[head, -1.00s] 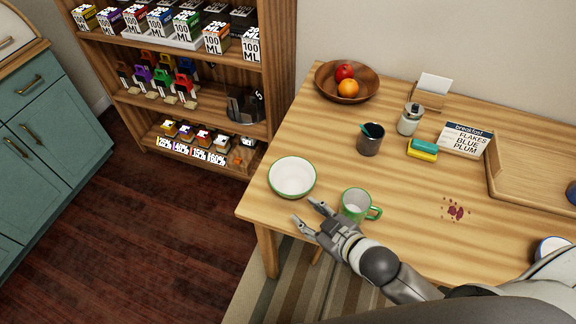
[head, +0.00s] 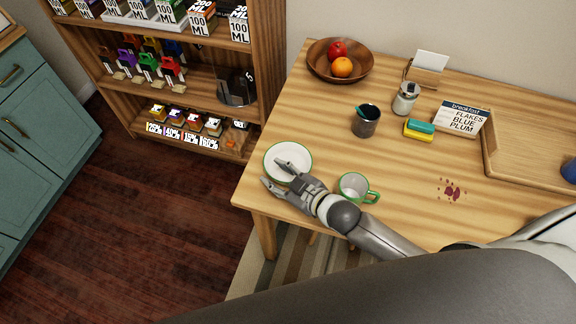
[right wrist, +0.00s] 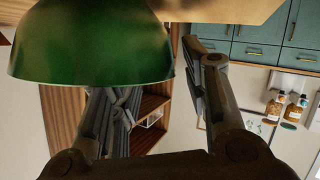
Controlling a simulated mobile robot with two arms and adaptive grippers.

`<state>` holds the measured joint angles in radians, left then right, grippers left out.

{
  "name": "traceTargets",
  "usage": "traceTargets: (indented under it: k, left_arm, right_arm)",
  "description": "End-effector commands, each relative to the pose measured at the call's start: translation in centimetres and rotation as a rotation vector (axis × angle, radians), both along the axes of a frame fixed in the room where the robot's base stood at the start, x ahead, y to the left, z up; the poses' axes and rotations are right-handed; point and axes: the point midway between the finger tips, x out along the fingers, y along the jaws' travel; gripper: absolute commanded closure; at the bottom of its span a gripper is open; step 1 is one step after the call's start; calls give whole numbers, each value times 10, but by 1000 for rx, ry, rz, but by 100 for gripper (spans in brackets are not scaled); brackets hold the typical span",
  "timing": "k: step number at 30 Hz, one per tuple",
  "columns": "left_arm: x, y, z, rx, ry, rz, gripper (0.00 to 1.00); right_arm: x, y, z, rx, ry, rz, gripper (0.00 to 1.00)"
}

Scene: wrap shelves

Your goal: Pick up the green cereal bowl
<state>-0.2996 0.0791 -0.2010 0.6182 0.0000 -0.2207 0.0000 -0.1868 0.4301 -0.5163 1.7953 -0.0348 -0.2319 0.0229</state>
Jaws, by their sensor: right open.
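The green cereal bowl (head: 296,153) is white inside with a green rim and stands upright at the table's left end. My right gripper (head: 272,171) is open at its near side. In the head view one finger reaches across the rim over the inside, and the other is outside, near the table edge. In the right wrist view the bowl's dark green outer wall (right wrist: 95,45) fills the top left and hides one fingertip; the other finger (right wrist: 195,70) is clear of it. I cannot tell whether either finger touches. My left gripper is not in view.
A green and white mug (head: 353,187) stands close to the right of my gripper. A dark cup (head: 366,121), a sponge (head: 419,130) and a wooden fruit bowl (head: 314,72) are farther back. A wooden tray (head: 489,152) lies at right. A red stain (head: 452,193) marks the table.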

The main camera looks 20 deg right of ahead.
Motion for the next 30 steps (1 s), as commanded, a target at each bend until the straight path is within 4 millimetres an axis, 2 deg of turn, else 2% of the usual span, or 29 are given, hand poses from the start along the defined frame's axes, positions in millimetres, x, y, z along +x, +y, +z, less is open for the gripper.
traceTargets:
  k: [6, 16, 26, 30]
  left_arm:
    - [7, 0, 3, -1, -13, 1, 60]
    - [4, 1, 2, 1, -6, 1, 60]
    - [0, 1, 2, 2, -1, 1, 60]
    - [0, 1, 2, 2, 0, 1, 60]
  right_arm:
    - [23, 12, -9, 1, 0, 0, 58]
    - [27, 15, -12, 1, 0, 1, 58]
    - [26, 15, -12, 0, 0, 1, 100]
    - [27, 15, -11, 1, -2, 1, 100]
